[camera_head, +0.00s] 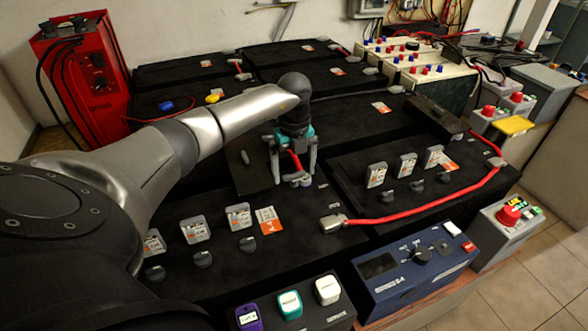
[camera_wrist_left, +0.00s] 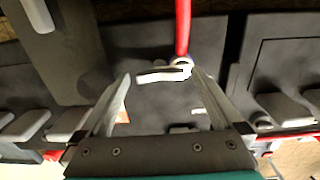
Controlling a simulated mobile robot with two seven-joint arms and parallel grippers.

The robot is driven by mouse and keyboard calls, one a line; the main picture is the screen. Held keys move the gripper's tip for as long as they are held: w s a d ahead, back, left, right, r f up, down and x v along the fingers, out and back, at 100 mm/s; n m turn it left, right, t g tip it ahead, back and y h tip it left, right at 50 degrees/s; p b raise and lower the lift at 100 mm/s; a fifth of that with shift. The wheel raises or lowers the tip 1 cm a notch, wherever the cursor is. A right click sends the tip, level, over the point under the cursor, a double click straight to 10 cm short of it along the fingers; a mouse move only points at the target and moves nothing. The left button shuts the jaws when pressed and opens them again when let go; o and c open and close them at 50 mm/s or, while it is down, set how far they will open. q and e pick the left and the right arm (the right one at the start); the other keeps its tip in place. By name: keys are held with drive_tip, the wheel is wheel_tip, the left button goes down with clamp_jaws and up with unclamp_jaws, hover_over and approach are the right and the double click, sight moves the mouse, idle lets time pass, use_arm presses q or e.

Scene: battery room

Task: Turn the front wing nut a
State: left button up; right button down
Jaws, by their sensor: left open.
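A small grey wing nut (camera_wrist_left: 160,76) shows in the left wrist view at the end of a red cable (camera_wrist_left: 183,30). In the head view the grey wing-nut fitting (camera_head: 297,178) sits on a black battery (camera_head: 290,225), with the short red cable rising behind it. My left gripper (camera_head: 295,172) points down over it, and its two fingers are spread on either side. Whether the fingers are level with the nut I cannot tell. My right gripper is not in view.
A long red cable (camera_head: 420,210) runs across the front right batteries. A blue meter box (camera_head: 413,262) and coloured caps (camera_head: 290,305) line the front edge. A red charger (camera_head: 85,80) stands at the back left. A raised black cover (camera_head: 245,165) is just left of the gripper.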

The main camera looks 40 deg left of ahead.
use_arm(q)
drive_tip(key=c, duration=1.3)
